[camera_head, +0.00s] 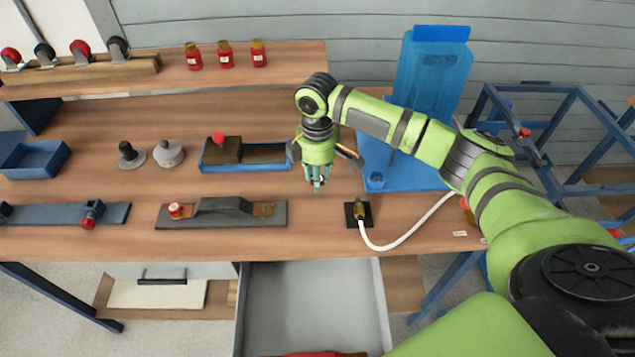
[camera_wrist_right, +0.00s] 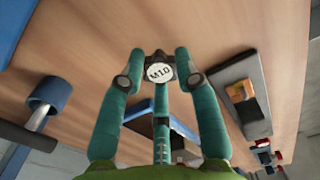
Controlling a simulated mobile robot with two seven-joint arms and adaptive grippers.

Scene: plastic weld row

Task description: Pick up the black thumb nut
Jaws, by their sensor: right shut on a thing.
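The black thumb nut (camera_wrist_right: 160,69) shows in the right wrist view as a small dark piece with a white round face marked M10. It sits between the teal fingertips of my right gripper (camera_wrist_right: 158,75), which is shut on it. In the head view my right gripper (camera_head: 317,183) points down above the wooden bench, between the blue tray with the dark block and the blue stand. The nut cannot be made out there. The height of the fingertips above the bench is hard to tell. My left gripper is not in view.
On the bench (camera_head: 120,235) stand a blue tray (camera_head: 235,166), a dark fixture plate (camera_head: 165,216), a blue stand (camera_head: 430,75), a black plate with a brass fitting and white hose (camera_head: 400,245), and two round-based knobs. An open grey drawer (camera_head: 310,300) sticks out below.

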